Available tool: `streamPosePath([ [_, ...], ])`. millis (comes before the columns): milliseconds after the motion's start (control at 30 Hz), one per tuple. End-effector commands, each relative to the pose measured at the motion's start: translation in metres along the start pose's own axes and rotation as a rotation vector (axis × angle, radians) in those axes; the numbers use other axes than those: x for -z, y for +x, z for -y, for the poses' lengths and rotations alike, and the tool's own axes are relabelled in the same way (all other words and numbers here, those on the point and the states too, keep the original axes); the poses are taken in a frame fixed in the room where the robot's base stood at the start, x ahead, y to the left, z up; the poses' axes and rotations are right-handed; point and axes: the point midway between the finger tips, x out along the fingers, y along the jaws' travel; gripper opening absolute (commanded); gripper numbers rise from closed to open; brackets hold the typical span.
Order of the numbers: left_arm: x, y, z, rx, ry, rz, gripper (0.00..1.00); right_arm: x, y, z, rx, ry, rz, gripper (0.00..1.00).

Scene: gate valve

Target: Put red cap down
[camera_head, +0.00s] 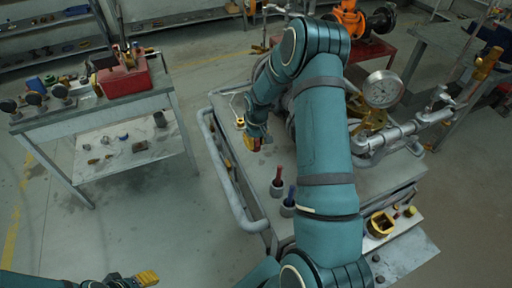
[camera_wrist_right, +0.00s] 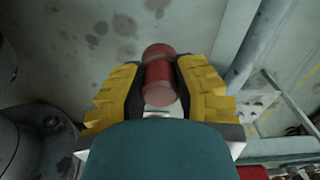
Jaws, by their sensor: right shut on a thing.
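My right gripper (camera_head: 252,141) is over the left part of the grey cart top, with yellow-padded fingers. In the right wrist view the right gripper (camera_wrist_right: 160,90) is shut on the red cap (camera_wrist_right: 159,84), a short red cylindrical piece between the two fingers. In the head view only a little red shows at the fingers. I cannot tell whether the cap touches the cart top. My left gripper (camera_head: 147,277) is at the bottom left edge, away from the cart; its finger opening is unclear.
The cart top (camera_head: 385,178) also bears a pressure gauge (camera_head: 382,89), pipework, a red-handled piece (camera_head: 277,180) and a blue-handled piece (camera_head: 289,200) in grey cups. My right arm covers its middle. A side table (camera_head: 95,118) with a red toolbox (camera_head: 124,77) stands left.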

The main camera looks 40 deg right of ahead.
Motion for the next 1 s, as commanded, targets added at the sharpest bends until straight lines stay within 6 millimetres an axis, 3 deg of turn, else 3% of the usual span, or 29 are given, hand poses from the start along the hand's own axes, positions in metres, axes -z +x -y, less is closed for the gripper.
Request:
streamPosePath([
  [167, -0.002, 0.003, 0.001, 0.0, 0.001, 0.003, 0.47, -0.002, 0.024, 0.001, 0.001, -0.001, 0.002, 0.0],
  [567, -0.003, 0.007, 0.003, -0.001, 0.002, 0.006, 0.47, -0.002, 0.029, 0.001, 0.0, 0.0, 0.0, 0.0],
  [600, -0.003, 0.006, 0.002, -0.001, 0.002, 0.006, 0.47, -0.002, 0.028, 0.001, 0.001, 0.0, 0.001, 0.44],
  [633, -0.003, 0.006, 0.002, -0.001, 0.002, 0.006, 0.47, -0.002, 0.028, 0.0, 0.001, 0.0, 0.001, 0.52],
  [1000, -0.002, 0.003, 0.001, 0.0, 0.001, 0.004, 0.47, -0.001, 0.025, 0.0, 0.001, 0.0, 0.001, 0.52],
])
